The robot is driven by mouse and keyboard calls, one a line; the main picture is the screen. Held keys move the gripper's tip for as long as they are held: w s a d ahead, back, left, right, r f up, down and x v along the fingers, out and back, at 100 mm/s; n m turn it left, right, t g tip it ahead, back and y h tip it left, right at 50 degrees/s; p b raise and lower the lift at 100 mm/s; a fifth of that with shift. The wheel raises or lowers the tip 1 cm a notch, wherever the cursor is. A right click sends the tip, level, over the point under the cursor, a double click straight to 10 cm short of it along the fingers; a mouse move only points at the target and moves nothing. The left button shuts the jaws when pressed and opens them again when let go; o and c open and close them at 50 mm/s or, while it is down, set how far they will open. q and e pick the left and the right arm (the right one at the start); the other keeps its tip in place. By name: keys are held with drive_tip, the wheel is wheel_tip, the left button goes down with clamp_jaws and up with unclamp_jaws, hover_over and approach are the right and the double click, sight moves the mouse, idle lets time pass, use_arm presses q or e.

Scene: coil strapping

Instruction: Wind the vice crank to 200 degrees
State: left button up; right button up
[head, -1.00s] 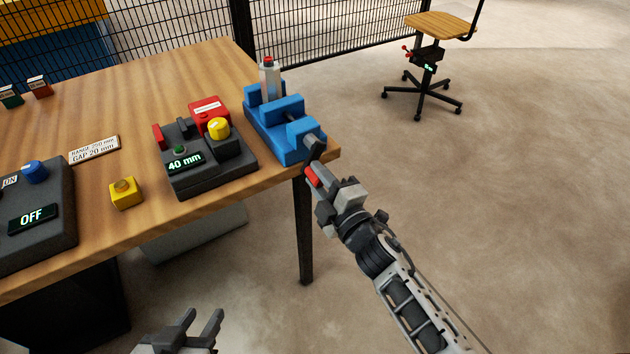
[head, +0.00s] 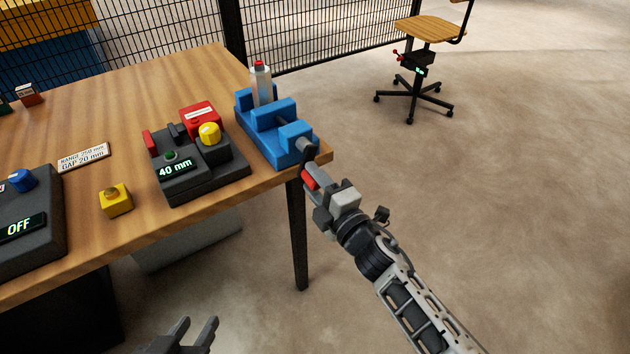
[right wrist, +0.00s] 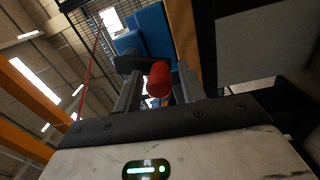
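The blue vice (head: 272,135) stands at the right corner of the wooden table. Its dark crank arm (head: 307,152) hangs at the near right end, past the table edge, with a red handle (head: 310,180). My right gripper (head: 322,192) is at this handle. In the right wrist view the red handle (right wrist: 159,78) lies between the two fingers of my right gripper (right wrist: 160,88), with a small gap showing on each side, so it looks open around the handle. My left gripper (head: 193,333) is open and empty at the bottom of the head view, below the table edge.
On the table (head: 95,215) are a dark device reading 40 mm (head: 190,175), a yellow button block (head: 116,199), a label plate (head: 84,157) and a box reading OFF (head: 30,245). A bottle (head: 261,83) stands at the vice. A chair (head: 430,30) stands far off on open floor.

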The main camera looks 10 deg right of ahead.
drive_tip(key=shift+s, duration=0.1)
drive_tip(key=b+v, duration=0.1)
drive_tip(key=v, duration=1.4)
drive_tip(key=shift+s+d, duration=0.2)
drive_tip(key=shift+s, duration=0.15)
